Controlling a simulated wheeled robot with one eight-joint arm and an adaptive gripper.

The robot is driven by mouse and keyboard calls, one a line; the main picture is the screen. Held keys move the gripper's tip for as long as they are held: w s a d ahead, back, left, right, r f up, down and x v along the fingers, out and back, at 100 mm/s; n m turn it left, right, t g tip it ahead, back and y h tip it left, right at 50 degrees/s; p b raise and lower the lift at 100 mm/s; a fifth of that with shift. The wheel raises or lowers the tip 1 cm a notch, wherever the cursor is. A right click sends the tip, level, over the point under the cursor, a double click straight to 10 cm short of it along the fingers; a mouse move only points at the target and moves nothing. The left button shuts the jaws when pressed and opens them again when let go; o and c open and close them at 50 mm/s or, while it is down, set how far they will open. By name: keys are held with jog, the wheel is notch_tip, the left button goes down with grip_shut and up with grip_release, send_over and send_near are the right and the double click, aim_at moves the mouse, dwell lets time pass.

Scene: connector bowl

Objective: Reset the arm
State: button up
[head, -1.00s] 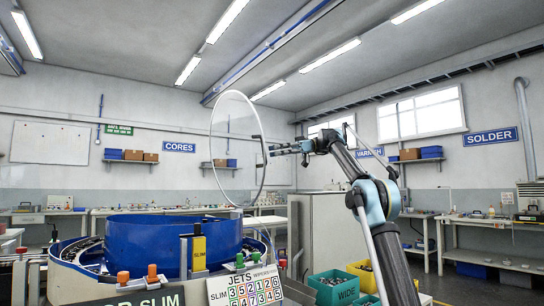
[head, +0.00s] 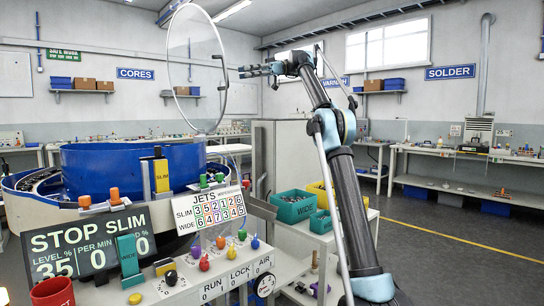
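My arm rises from the lower right and bends left at the top. My gripper (head: 246,70) is at its left end, raised high and level, pointing left. It is small and seen from the side, so I cannot tell whether its fingers are open or shut. A clear round lid (head: 193,72) with a dark handle (head: 222,68) stands upright just left of the fingertips. A narrow gap shows between the handle and the fingers. The lid is above the blue bowl (head: 125,168) of the feeder.
A control panel with coloured knobs (head: 204,262) and a STOP SLIM display (head: 85,242) is at the front left. Teal bins (head: 292,207) and a yellow bin stand on a cart beside my arm. A red mug (head: 53,292) is at the lower left. Open floor (head: 470,240) lies right.

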jog(key=s+d+f+m+t+h, duration=0.3)
jog(key=s+d+f+m, duration=0.5)
jog(key=f, duration=1.4)
jog(key=s+d+f+m+t+h, duration=0.4)
jog(key=s+d+f+m, duration=0.4)
jog(key=s+d+f, duration=0.8)
jog(key=s+d+f+m+t+h, duration=0.4)
jog(key=s+d+f+m, duration=0.5)
jog(key=s+f, duration=0.8)
jog(key=d+f+h, duration=0.2)
jog(key=d+f, duration=0.1)
jog(key=f, duration=0.9)
jog(key=shift+s+d+f, duration=0.15)
jog(key=shift+s+f, duration=0.1)
jog(key=shift+s, duration=0.1)
